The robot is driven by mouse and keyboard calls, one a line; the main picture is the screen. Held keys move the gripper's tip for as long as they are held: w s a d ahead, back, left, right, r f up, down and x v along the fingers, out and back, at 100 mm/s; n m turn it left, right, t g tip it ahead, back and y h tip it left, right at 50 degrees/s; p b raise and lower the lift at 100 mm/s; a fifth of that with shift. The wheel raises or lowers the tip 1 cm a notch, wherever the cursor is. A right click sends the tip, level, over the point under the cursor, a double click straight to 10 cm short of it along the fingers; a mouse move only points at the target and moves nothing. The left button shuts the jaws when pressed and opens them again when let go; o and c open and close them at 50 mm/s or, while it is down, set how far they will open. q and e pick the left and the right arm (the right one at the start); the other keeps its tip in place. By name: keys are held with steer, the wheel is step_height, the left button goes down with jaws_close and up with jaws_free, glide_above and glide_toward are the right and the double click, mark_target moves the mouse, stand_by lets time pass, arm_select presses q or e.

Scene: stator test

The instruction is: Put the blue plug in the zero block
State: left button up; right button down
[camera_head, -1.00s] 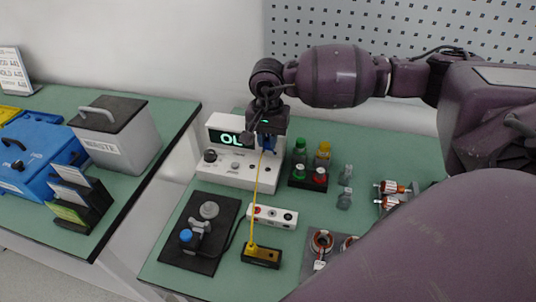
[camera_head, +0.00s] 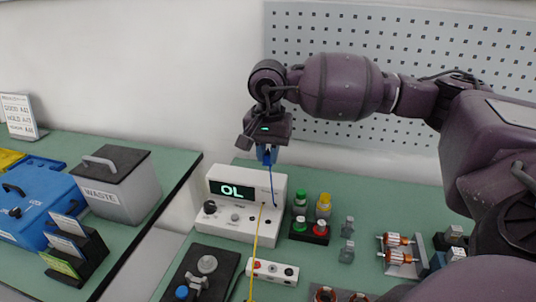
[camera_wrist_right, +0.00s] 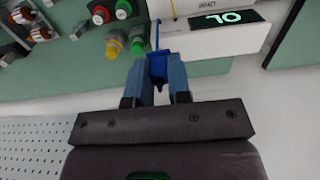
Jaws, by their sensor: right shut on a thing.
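My right gripper (camera_head: 267,158) is shut on the blue plug (camera_head: 266,151), above and behind the top edge of the white tester (camera_head: 240,226) in the head view. A thin blue lead hangs from the plug down to the tester front. In the right wrist view, the blue plug (camera_wrist_right: 157,68) sits between the two fingers of the right gripper (camera_wrist_right: 161,66). The yellow lead (camera_head: 256,240) runs from the tester down out of the picture. My left gripper is not in view.
A white strip with sockets (camera_head: 273,271) and a dark fixture plate (camera_head: 222,276) lie in front of the tester. Red, green and yellow buttons (camera_head: 309,224) and small grey parts (camera_head: 348,240) stand to its right. A pegboard (camera_head: 400,60) is behind.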

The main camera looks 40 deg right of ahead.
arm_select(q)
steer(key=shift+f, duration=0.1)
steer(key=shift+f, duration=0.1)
arm_select(e)
steer(key=shift+s, duration=0.1)
steer(key=shift+s+a, duration=0.25)
steer(key=shift+s, duration=0.05)
arm_select(q)
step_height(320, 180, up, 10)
steer(key=p, duration=0.8)
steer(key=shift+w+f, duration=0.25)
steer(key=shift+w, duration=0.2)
arm_select(e)
steer(key=s+a, duration=0.6)
steer(key=s, duration=0.3)
steer(key=s+a, duration=0.7)
steer(key=s, duration=0.3)
